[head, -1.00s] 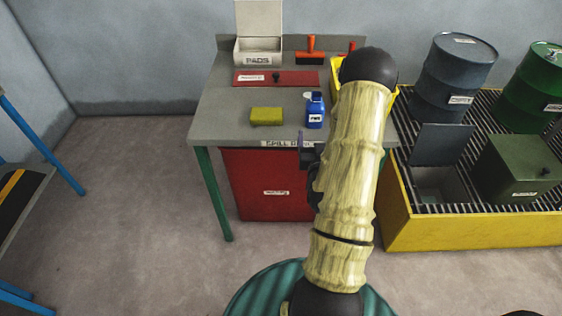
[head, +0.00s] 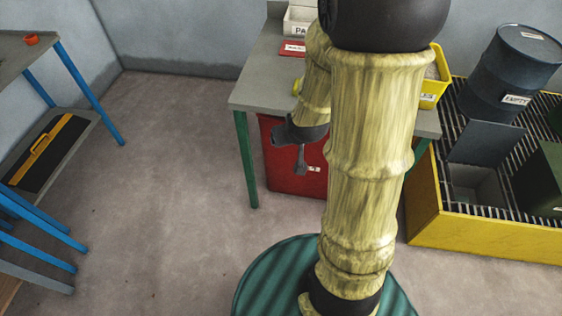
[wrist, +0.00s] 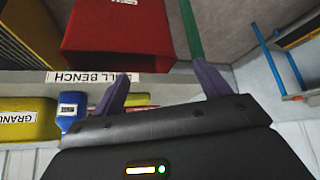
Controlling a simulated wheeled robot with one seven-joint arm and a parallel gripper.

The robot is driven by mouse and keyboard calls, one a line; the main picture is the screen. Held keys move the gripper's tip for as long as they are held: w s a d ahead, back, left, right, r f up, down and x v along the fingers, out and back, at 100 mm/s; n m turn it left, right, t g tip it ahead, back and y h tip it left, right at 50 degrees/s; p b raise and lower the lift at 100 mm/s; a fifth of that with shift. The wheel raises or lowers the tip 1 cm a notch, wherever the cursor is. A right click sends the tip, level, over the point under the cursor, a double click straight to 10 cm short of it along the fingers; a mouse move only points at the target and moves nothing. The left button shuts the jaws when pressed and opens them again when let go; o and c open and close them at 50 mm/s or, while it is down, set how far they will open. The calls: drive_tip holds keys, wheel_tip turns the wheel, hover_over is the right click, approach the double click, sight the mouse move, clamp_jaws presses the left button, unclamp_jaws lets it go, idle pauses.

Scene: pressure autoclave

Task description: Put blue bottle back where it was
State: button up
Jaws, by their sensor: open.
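The blue bottle (wrist: 71,108) shows in the wrist view, on the bench behind its front edge and left of my gripper (wrist: 160,78). My gripper's two fingers are spread apart with nothing held between them, and the bottle is outside them. In the head view my arm hides the bottle. There, part of my gripper (head: 301,158) shows beside the bench front, in front of the red cabinet. The grey spill bench (head: 262,88) bears a label on its front edge (wrist: 92,77).
A yellow sponge (wrist: 136,99) lies on the bench close to the bottle. A yellow bin (head: 432,86) stands at the bench's right. The red cabinet (head: 283,180) is under the bench. A drum (head: 508,75) stands on a yellow grated pallet (head: 478,229). A blue-legged table (head: 92,97) is at left.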

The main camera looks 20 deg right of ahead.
drive_tip(key=s+a+r+n+g+y, duration=0.1)
drive_tip(key=s+a+r+g, duration=0.2)
drive_tip(key=s+a, duration=0.3)
drive_tip(key=s+g, duration=0.1)
drive_tip(key=s, duration=0.2)
drive_tip(key=shift+s+a+r, duration=0.15)
drive_tip(key=shift+a+r, duration=0.05)
